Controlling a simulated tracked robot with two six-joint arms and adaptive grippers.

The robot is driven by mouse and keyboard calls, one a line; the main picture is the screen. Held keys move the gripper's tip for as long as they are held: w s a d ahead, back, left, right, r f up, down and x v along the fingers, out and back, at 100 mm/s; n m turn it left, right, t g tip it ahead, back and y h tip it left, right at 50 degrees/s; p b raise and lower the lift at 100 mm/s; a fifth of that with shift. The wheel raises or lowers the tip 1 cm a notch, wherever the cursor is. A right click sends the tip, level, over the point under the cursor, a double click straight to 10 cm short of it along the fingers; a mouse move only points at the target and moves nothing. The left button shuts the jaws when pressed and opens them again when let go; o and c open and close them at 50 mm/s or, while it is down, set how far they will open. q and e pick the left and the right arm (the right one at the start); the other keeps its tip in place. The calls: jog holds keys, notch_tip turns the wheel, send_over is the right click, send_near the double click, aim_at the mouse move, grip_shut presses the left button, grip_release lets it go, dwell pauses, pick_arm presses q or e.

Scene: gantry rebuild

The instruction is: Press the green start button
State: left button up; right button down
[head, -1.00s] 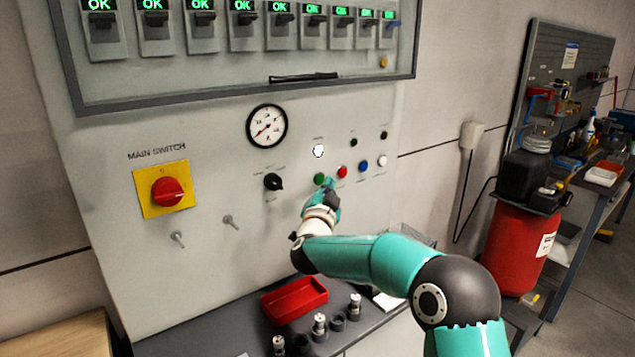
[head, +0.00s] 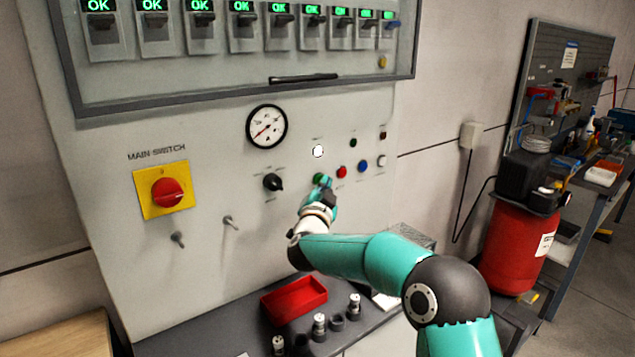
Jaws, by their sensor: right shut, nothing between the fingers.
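The green start button (head: 318,178) is on the grey control panel (head: 210,145), in the lower row of buttons, left of a red one. My right gripper (head: 324,184) is shut and empty, its fingertips at the green button's lower right edge. The fingers partly cover the button. I cannot tell whether they touch it or whether it is pressed in. My left gripper is not in view.
A red button (head: 342,172), a blue button (head: 363,167) and a white button (head: 381,160) sit close to the right. A black selector knob (head: 273,182) and a red main switch (head: 167,192) are to the left. A red tray (head: 294,299) lies on the ledge below.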

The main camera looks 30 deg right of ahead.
jog(key=shift+w, duration=0.35)
dwell(0.6)
jog(key=shift+s+b, duration=0.65)
jog(key=shift+s, duration=0.2)
jog(key=shift+s+d+b, duration=0.2)
jog(key=shift+s+b, duration=1.6)
jog(key=shift+s, duration=0.65)
jog(key=shift+f, duration=0.1)
